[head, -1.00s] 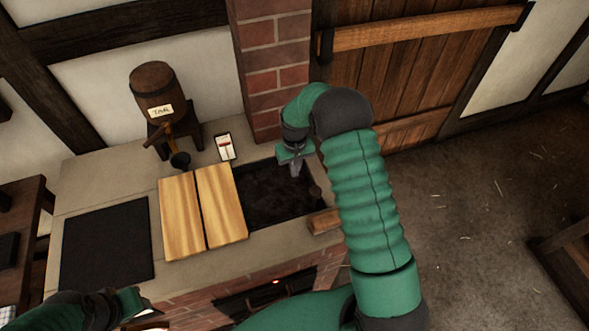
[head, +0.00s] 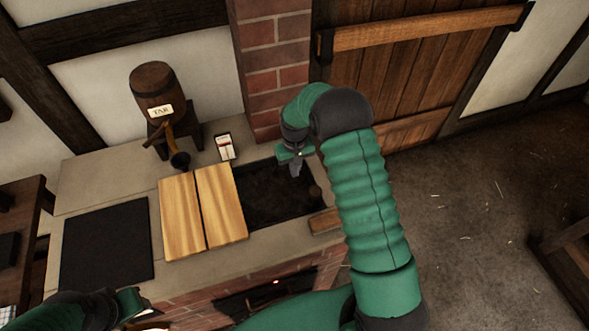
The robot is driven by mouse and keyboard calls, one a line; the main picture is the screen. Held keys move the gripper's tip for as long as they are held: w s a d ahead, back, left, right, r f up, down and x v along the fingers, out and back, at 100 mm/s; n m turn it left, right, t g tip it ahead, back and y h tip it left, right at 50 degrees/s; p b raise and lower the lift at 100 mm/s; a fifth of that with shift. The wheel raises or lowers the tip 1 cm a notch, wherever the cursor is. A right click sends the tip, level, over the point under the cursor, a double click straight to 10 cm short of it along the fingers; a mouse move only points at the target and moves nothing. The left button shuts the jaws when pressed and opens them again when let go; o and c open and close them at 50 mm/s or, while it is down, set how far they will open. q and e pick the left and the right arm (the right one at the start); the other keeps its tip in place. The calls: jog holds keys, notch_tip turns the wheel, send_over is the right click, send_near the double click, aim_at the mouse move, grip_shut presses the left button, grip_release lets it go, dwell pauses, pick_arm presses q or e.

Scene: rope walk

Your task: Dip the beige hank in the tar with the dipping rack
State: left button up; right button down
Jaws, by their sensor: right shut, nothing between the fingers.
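My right gripper (head: 296,170) is shut and empty, pointing down over the back part of a dark, open basin (head: 265,208) that looks like the tar vat. My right forearm hides the area to its right. Two light wooden boards (head: 183,225) lie side by side at the basin's left. My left gripper (head: 137,304) is at the lower left edge, partly cut off; its fingers are not clear. I cannot make out the beige hank or the dipping rack.
A barrel labelled TAR (head: 152,88) stands on a wooden stand at the back. A small white card-like object (head: 225,147) is behind the boards. A black mat (head: 107,245) lies on the left of the stone counter (head: 90,178). A wooden block (head: 324,221) sits at the basin's front right corner.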

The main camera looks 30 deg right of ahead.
jog(key=c, duration=2)
grip_release()
jog(key=shift+r, duration=0.3)
jog(key=o, duration=0.5)
jog(key=s+r+m+p, duration=0.1)
jog(key=r, duration=0.1)
jog(key=s+r+m+p, duration=0.1)
jog(key=r, duration=0.2)
jog(key=s+d+r+m+p, duration=0.1)
jog(key=r, duration=0.2)
jog(key=shift+r, duration=0.2)
jog(key=o, duration=0.6)
jog(key=s+r+m+p, duration=0.2)
jog(key=s+r+m, duration=0.3)
jog(key=s+r, duration=0.2)
notch_tip(320, 180, up, 3)
jog(key=shift+s+f+m, duration=0.15)
jog(key=shift+f+m, duration=0.05)
jog(key=shift+m, duration=0.2)
send_near(315, 191)
jog(key=f+p, duration=0.1)
jog(key=f, duration=0.7)
jog(key=shift+d+f+p, duration=0.25)
jog(key=shift+f+p, duration=0.05)
jog(key=shift+p, duration=0.05)
jog(key=shift+a+f, duration=0.1)
jog(key=shift+f, duration=0.25)
